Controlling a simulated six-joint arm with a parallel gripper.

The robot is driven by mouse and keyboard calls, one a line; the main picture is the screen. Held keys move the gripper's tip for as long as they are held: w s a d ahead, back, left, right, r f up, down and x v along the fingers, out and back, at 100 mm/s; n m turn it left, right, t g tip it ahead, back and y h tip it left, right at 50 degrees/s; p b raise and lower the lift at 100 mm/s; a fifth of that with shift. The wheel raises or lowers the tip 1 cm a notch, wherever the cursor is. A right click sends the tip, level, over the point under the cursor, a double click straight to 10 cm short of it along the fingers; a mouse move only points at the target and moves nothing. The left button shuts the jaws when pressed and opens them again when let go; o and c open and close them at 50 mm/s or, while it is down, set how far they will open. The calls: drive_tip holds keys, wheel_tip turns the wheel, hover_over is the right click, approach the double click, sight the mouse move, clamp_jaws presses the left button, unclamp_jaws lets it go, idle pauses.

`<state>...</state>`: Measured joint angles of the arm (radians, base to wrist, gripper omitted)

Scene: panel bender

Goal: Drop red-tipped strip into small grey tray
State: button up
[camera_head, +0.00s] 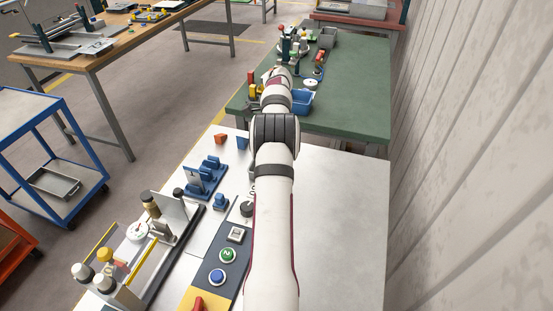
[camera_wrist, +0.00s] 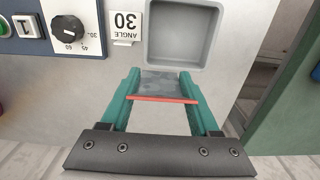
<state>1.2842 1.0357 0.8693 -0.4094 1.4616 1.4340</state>
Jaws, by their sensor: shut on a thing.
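In the wrist view, my gripper (camera_wrist: 162,78) has two green fingers closed on the sides of a flat grey strip (camera_wrist: 165,84) with a red edge (camera_wrist: 162,99). The red edge faces my gripper's dark body. The small grey tray (camera_wrist: 182,36) is a square, shallow and empty recess just beyond the fingertips. The strip's far edge appears at the tray's near rim, in front of it. I cannot tell how high the strip is above the surface. In the head view my own arm hides the gripper, strip and tray.
A black dial (camera_wrist: 68,30) and a white "ANGLE 30" card (camera_wrist: 124,27) are left of the tray in the wrist view. The head view shows blue fixtures (camera_head: 205,176) and a button panel (camera_head: 222,262) left of my arm. The white bench (camera_head: 345,225) is clear to the right.

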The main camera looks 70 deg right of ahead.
drive_tip(key=shift+f, duration=1.55)
